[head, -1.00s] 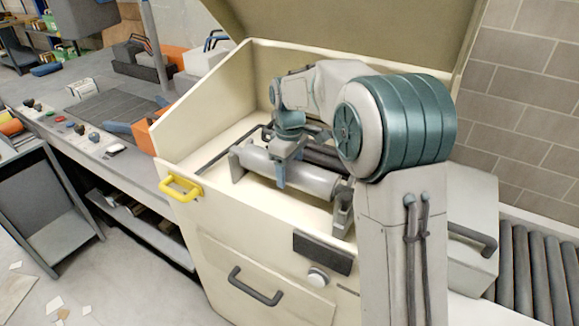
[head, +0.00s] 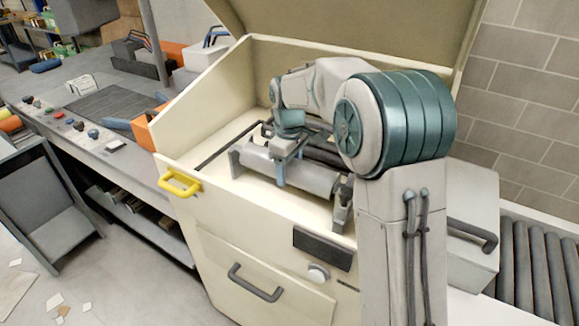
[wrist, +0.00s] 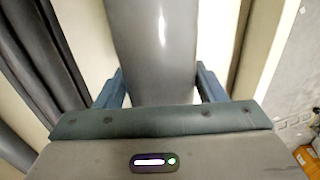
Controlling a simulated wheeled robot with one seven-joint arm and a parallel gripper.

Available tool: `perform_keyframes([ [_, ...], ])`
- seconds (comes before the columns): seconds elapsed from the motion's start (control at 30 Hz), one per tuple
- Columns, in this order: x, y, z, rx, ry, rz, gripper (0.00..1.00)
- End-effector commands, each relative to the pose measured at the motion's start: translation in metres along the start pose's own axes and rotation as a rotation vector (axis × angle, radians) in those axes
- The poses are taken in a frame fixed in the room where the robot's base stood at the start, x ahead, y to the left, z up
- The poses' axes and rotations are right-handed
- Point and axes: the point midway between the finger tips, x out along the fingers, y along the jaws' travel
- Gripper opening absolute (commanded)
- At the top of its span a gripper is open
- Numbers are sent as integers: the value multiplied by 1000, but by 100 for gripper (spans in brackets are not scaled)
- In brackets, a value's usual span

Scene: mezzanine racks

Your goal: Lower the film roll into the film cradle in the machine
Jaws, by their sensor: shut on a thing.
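The film roll (head: 312,178) is a grey cylinder lying lengthwise inside the open cream machine (head: 215,235). My gripper (head: 280,177) is above it with its fingers down around its middle, shut on it. In the wrist view the roll (wrist: 158,50) runs between my two blue fingers (wrist: 158,88). The film cradle (head: 341,212) shows as grey end brackets at the roll's two ends. The roll lies between these brackets, low down. I cannot tell whether it rests fully in them, as my gripper and arm hide part of it.
The machine's lid (head: 350,25) is raised behind my arm. Dark rollers (head: 325,152) lie behind the roll. A yellow handle (head: 180,183) sticks out at the machine's left front corner. A roller conveyor (head: 535,262) runs at the right, beside a brick wall (head: 530,90).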

Motion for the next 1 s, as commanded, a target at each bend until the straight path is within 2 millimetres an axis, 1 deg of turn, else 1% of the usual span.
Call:
perform_keyframes([
  [0.33, 0, 0, 0, 0, 3, 3, 3],
  [0.37, 0, 0, 0, 0, 3, 3, 66],
  [0.4, 0, 0, 0, 0, 3, 3, 77],
  [0.43, 0, 0, 0, 0, 3, 3, 86],
  [0.47, 0, 0, 0, 0, 2, 2, 89],
  [0.67, 3, 0, 0, 0, -2, -2, 89],
  [0.77, 1, 0, 0, 0, -1, -1, 89],
  [0.87, -7, 1, 0, 0, 2, 2, 89],
  [0.97, -24, 1, 0, 0, 3, 3, 89],
  [1.0, -33, 1, 0, 1, 4, 4, 89],
])
